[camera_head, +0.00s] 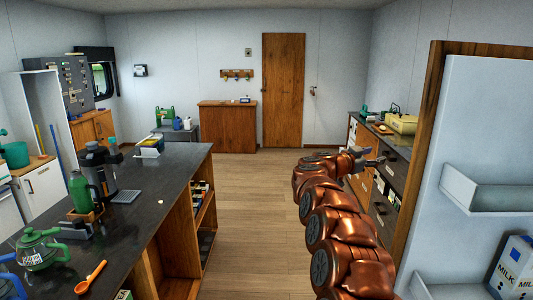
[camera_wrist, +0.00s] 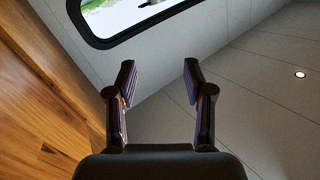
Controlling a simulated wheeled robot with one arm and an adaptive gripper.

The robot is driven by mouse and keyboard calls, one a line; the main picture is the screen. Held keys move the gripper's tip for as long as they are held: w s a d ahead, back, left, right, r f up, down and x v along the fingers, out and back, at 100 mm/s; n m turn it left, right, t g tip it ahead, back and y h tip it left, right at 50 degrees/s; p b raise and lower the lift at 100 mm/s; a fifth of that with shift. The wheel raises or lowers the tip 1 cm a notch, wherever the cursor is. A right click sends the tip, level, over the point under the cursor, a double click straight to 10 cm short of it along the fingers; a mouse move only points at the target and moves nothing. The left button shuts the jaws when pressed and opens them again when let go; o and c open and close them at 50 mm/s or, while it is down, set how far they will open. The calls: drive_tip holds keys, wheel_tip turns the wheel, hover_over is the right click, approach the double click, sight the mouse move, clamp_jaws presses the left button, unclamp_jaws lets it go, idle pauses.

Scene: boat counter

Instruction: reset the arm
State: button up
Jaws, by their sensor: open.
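My arm is bronze and reaches forward from the lower right of the head view, over the floor between the two counters. My gripper (camera_head: 373,156) is at its far end, near the right counter's edge in the picture. In the wrist view my gripper (camera_wrist: 160,88) shows two dark fingers spread apart with nothing between them. Beyond the fingers are a grey panelled wall, part of a dark-framed window (camera_wrist: 125,15) and a wooden surface (camera_wrist: 45,100) at left.
A dark-topped counter (camera_head: 150,185) at left holds a green teapot (camera_head: 42,249), an orange spoon (camera_head: 90,278) and a coffee maker (camera_head: 100,168). An open fridge door (camera_head: 480,110) stands close at right. The wooden floor (camera_head: 250,210) in the middle is clear, up to a door (camera_head: 283,90).

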drive_tip(key=w+a+r+n+t+y, duration=0.1)
drive_tip(key=a+r+n+t+y, duration=0.35)
drive_tip(key=a, duration=0.35)
drive_tip(key=w+a+r+n+t+y, duration=0.2)
drive_tip(key=a+r+n+t+y, duration=0.25)
drive_tip(key=a+y, duration=0.2)
drive_tip(key=s+a+f+n+g+y, duration=0.2)
drive_tip(key=s+a+n+y, duration=0.15)
drive_tip(key=s+a, duration=0.35)
drive_tip(key=s+a+f+n+g+y, duration=0.25)
drive_tip(key=s+a+y, duration=0.25)
drive_tip(key=s+a, duration=0.25)
drive_tip(key=s+f+n+g, duration=0.1)
drive_tip(key=s+f+g, duration=0.3)
drive_tip(key=s+f, duration=0.55)
drive_tip(key=s+f+n+g, duration=0.2)
drive_tip(key=s+f+g, duration=0.2)
drive_tip(key=s, duration=1)
drive_tip(key=s+d+f+m+g+h, duration=0.1)
drive_tip(key=s+d+f+g, duration=0.1)
drive_tip(key=s, duration=0.7)
drive_tip(key=s+d+f+m+g+h, duration=0.1)
drive_tip(key=s+d+f+g, duration=0.2)
drive_tip(key=s+d, duration=0.3)
drive_tip(key=s+d+f+g+h+p, duration=0.1)
drive_tip(key=s+d+f, duration=0.3)
drive_tip(key=s, duration=0.9)
drive_tip(key=shift+s+d+m+g+h, duration=0.25)
drive_tip(key=shift+d+m+g+h, duration=0.15)
drive_tip(key=shift+g+h, duration=0.2)
